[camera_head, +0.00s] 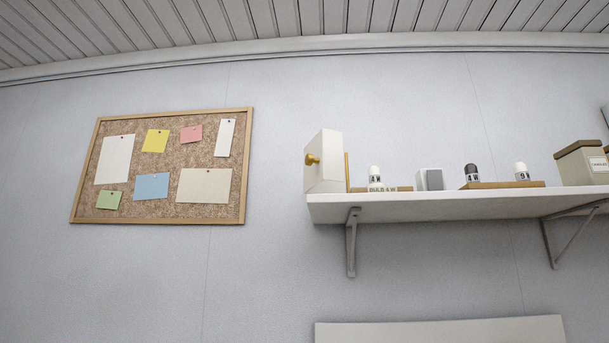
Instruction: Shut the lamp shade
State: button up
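I see nothing that I can clearly name as a lamp shade. A white box-like piece with a gold knob (325,162) stands at the left end of the wall shelf; I cannot tell whether it is part of a lamp. Its knob sticks out to the left, and a thin yellow-brown edge shows on its right. My gripper is not in view, so its place relative to these things is hidden.
The white wall shelf (450,206) sits on grey brackets. It bears small black and white bulb-like pieces, a grey-white block (430,179) and a beige box (582,164). A cork board (165,165) hangs left. A pale panel (440,331) shows below.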

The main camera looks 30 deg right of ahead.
aim_at(325, 169)
jog(key=i+j+z, duration=0.15)
jog(key=z, duration=0.25)
jog(key=i+j+z, duration=0.1)
jog(key=j+z, duration=0.3)
jog(key=i+j+z, duration=0.15)
jog(key=j, duration=0.55)
jog(key=i+j+z, duration=0.1)
jog(key=j, duration=0.65)
jog(key=j+z, duration=0.15)
jog(key=j, duration=0.6)
jog(key=i+j, duration=0.1)
jog(key=j, duration=0.9)
jog(key=i, duration=0.05)
